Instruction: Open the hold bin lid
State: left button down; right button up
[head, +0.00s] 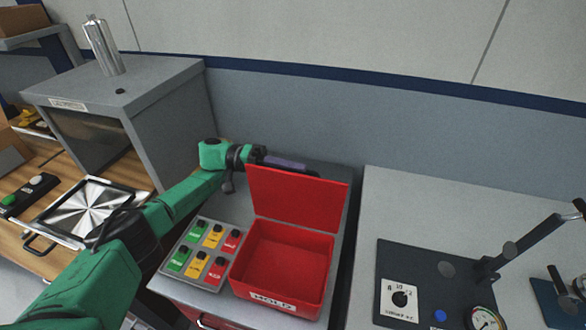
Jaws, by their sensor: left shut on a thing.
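The red hold bin (284,262) stands on a grey cabinet top, with a white "HOLD" label on its front. Its red lid (297,203) is raised and stands nearly upright along the back edge, so the empty inside of the bin shows. My green left arm reaches in from the left. My left gripper (285,162) is at the lid's upper left edge, shut on the lid; its fingertips are partly hidden behind the lid. My right gripper is out of view.
A panel of green, yellow and red buttons (206,253) lies left of the bin. A grey cabinet machine (168,110) and a metal-faced tray (88,213) are further left. A white table (480,215) with a dark gauge fixture (420,262) is on the right.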

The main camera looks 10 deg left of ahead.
pick_arm(q)
jog(key=shift+w+d+f+n, duration=0.1)
jog(key=shift+w+f+n, duration=0.15)
jog(key=shift+w+n, duration=0.2)
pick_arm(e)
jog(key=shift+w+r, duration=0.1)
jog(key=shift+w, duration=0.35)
pick_arm(q)
jog(key=c, duration=1)
grip_release()
jog(key=shift+o, duration=0.6)
jog(key=shift+w, duration=0.1)
jog(key=a+b, duration=1.2)
jog(key=b, duration=0.2)
jog(key=shift+w, duration=0.4)
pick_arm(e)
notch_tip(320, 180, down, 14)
